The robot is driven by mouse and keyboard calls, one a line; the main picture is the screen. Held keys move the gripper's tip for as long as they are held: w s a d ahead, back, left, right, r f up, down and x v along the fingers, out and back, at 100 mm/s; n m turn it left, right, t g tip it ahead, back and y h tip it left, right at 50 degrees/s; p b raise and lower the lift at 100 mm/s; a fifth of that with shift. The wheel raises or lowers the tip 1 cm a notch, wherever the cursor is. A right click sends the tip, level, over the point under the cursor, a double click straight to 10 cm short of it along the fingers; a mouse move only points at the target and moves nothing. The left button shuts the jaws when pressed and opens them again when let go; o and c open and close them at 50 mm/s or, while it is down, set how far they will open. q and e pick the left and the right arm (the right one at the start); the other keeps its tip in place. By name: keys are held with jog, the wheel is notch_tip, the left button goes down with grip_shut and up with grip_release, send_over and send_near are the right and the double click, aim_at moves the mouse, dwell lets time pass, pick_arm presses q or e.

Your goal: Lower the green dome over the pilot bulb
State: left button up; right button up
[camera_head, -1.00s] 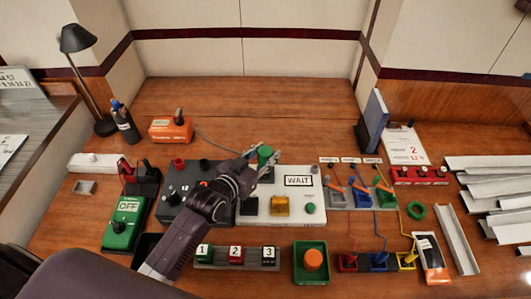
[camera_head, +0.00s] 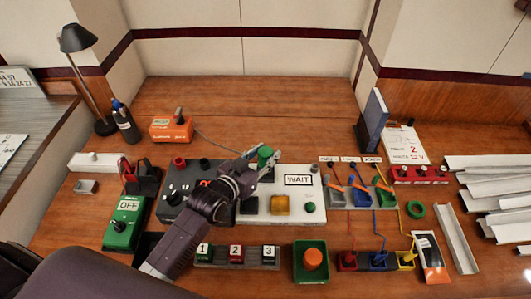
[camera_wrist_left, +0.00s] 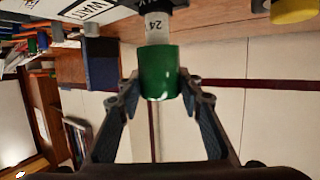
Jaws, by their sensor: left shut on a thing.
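The green dome (camera_head: 265,152) is between the fingers of my left gripper (camera_head: 266,157), at the back edge of the white WAIT panel. In the left wrist view, the green dome (camera_wrist_left: 158,75) is gripped from both sides by the fingertips of my left gripper (camera_wrist_left: 159,86). A white cylinder marked 24 (camera_wrist_left: 158,27) sits in line with the dome's end, against a dark mount. It seems to be the pilot bulb's body; the bulb itself is hidden. I cannot tell whether the dome touches it. My right gripper is not in view.
The white WAIT panel (camera_head: 320,207) holds a yellow button (camera_head: 280,206) and a small green button (camera_head: 310,208). A dark control box (camera_head: 176,200) lies left, partly under my arm. The table behind the panel is mostly clear.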

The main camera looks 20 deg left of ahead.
aim_at(261, 164)
pick_arm(q)
jog(key=shift+f, duration=0.5)
jog(key=shift+f+b, duration=0.3)
jog(key=shift+b, duration=0.1)
jog(key=shift+f+b, duration=0.4)
jog(key=shift+f, duration=0.35)
